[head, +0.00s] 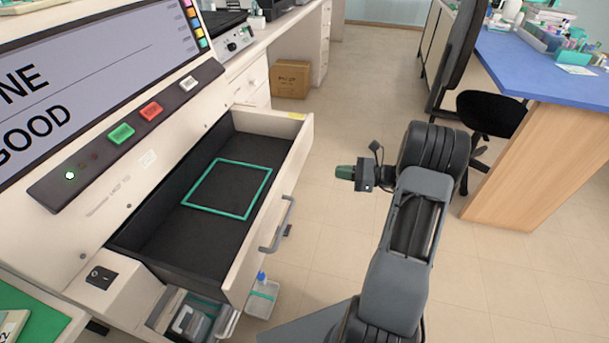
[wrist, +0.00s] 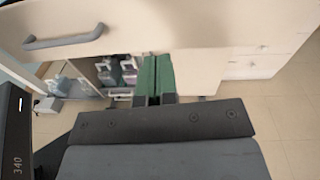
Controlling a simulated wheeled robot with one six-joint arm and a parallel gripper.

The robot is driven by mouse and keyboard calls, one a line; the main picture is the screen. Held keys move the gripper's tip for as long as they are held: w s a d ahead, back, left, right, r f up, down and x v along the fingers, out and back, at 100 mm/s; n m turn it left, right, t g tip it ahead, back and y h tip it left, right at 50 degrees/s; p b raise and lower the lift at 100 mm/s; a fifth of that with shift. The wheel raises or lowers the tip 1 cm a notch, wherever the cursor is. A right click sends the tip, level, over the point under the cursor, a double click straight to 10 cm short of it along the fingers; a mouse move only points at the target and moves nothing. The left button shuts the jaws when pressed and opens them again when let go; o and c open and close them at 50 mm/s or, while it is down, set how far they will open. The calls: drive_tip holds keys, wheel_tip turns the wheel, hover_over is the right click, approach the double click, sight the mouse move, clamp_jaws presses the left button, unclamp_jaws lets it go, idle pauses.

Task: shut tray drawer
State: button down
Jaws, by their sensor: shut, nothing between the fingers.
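The tray drawer (head: 225,185) stands open, pulled out from the cream machine (head: 150,155). Its dark floor bears a teal square outline and no tray or other thing. A grey bar handle (head: 277,224) sits on its front face; the handle also shows in the wrist view (wrist: 63,39) at the upper left. My gripper (head: 345,172) is to the right of the drawer front, apart from it, with green fingers pointing left toward it. In the wrist view my gripper's green fingers (wrist: 157,75) are together and empty, below and right of the handle.
Below the drawer is an open compartment with bottles (head: 190,322). A clear container with a blue-capped bottle (head: 262,290) stands near it. A cardboard box (head: 291,79) is on the floor behind. A blue-topped bench (head: 545,65) and black chair (head: 490,115) stand right. Floor between is clear.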

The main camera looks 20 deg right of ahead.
drive_tip(key=d+f+t, duration=0.1)
drive_tip(key=m+b, duration=0.1)
drive_tip(key=b, duration=0.1)
approach(296, 164)
drive_tip(key=x, duration=0.7)
drive_tip(key=shift+w+a, duration=0.15)
drive_tip(key=shift+w, duration=0.05)
